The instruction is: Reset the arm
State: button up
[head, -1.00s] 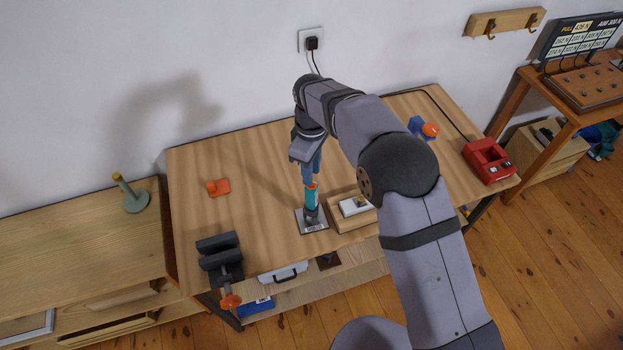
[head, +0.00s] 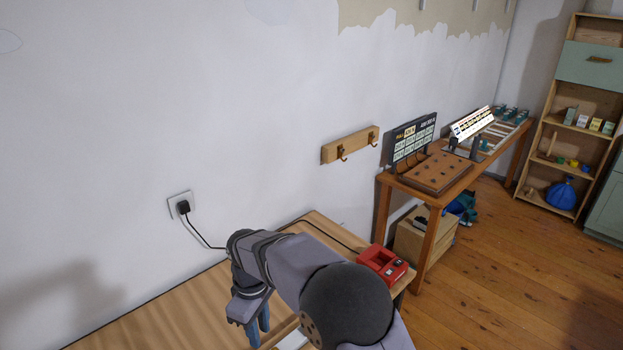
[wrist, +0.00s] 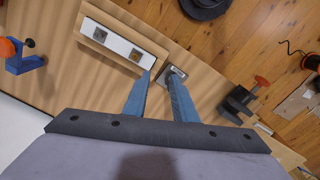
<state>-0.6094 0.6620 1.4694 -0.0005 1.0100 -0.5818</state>
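My gripper (head: 258,332) shows at the bottom of the head view, its blue fingers pointing down over the wooden workbench (head: 170,320). In the wrist view my gripper (wrist: 160,73) has its two blue fingers apart, with nothing visible between them, so it is open and empty. Beyond the tips lie a small metal plate (wrist: 176,71) and a wooden block with a white top (wrist: 118,42) carrying two small square pieces. The right finger partly hides the area by the plate. The head view cuts off most of the bench.
A red device (head: 382,262) sits at the bench's right end, near a black cord. A wall outlet (head: 181,205) holds a plug. In the wrist view, a blue item with an orange knob (wrist: 22,58) and a dark vise (wrist: 238,104) stand on the bench. A side table (head: 455,180) stands further right.

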jog(key=s+d+m+b, duration=0.1)
jog(key=d+m, duration=0.3)
jog(key=d, duration=0.6)
jog(key=s+d+f+m+b, duration=0.3)
jog(key=s+d+m, duration=0.6)
jog(key=s+d, duration=0.8)
jog(key=shift+d+f+m, duration=0.15)
jog(key=shift+d+m, duration=0.15)
jog(key=shift+d, duration=0.15)
jog(key=shift+a, duration=0.1)
